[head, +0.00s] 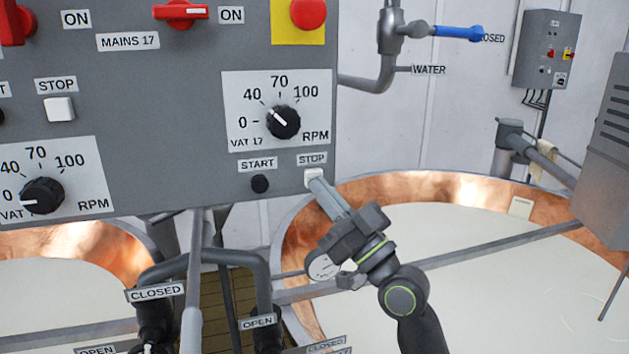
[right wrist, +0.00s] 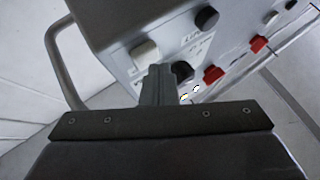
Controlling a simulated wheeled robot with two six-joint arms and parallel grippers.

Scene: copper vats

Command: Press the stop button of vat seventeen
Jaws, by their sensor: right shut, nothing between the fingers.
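The grey control panel (head: 170,120) carries the VAT 17 dial (head: 283,122), its knob on a white RPM plate. Below the plate are a black START button (head: 260,184) and a white STOP button (head: 313,175). My right gripper (head: 320,184) is shut and empty, its fingertips at the lower edge of that STOP button. In the right wrist view the fingertips (right wrist: 159,70) lie just below a white button (right wrist: 145,51). I cannot tell whether they touch it or whether it is pressed in. My left gripper is not in view.
Another white STOP button (head: 59,109) and RPM dial (head: 42,195) sit further left. A red button on yellow (head: 308,13) and a red MAINS 17 switch (head: 181,12) are above. A copper vat (head: 373,190) stands behind my right arm; pipes (head: 195,270) run below the panel.

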